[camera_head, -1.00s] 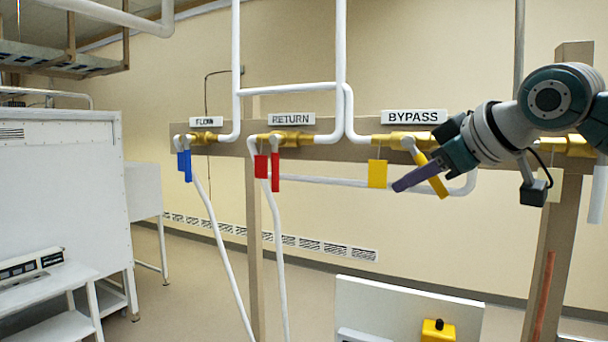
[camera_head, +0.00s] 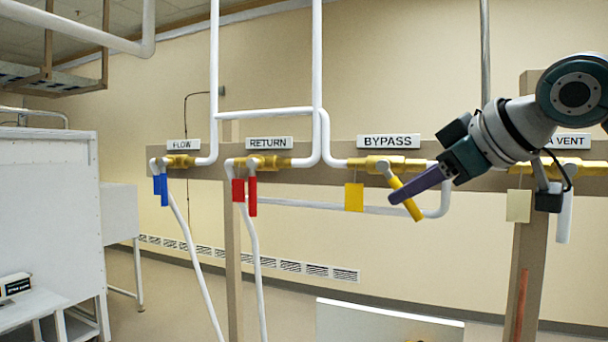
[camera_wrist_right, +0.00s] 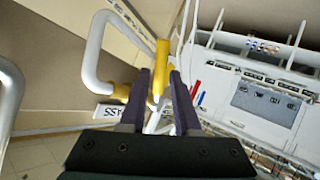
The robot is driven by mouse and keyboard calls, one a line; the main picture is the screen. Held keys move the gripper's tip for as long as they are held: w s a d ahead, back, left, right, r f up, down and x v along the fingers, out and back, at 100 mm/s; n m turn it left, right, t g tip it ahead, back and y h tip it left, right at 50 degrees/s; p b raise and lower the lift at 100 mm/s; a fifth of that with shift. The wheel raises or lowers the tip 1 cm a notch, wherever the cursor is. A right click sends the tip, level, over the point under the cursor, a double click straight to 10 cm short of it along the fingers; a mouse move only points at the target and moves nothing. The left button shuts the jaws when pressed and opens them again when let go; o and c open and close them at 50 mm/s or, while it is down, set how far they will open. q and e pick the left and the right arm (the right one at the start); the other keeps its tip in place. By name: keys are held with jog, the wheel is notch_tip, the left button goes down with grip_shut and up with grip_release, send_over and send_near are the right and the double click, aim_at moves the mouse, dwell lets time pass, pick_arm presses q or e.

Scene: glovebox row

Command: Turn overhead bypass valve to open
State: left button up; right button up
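The bypass valve (camera_head: 375,163) is a brass body on the pipe under the BYPASS sign (camera_head: 388,141). Its yellow handle (camera_head: 413,208) hangs tilted, lower end to the right. A yellow tag (camera_head: 354,197) hangs left of it. My right gripper (camera_head: 402,195), with purple fingers, reaches in from the right across the handle. In the right wrist view the yellow handle (camera_wrist_right: 162,62) stands between my two fingertips (camera_wrist_right: 158,75), with a gap showing on at least one side. The gripper looks open around it. My left gripper is not in view.
The return valve (camera_head: 262,162) with a red handle and the flow valve (camera_head: 180,161) with a blue handle are to the left. A vent sign (camera_head: 570,141) is partly hidden by my right arm. A wooden post (camera_head: 530,250) stands at right. White cabinet (camera_head: 45,210) at left.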

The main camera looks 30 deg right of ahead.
jog(key=v, duration=0.4)
jog(key=shift+s+r+b, duration=0.2)
jog(key=shift+s+b, duration=0.1)
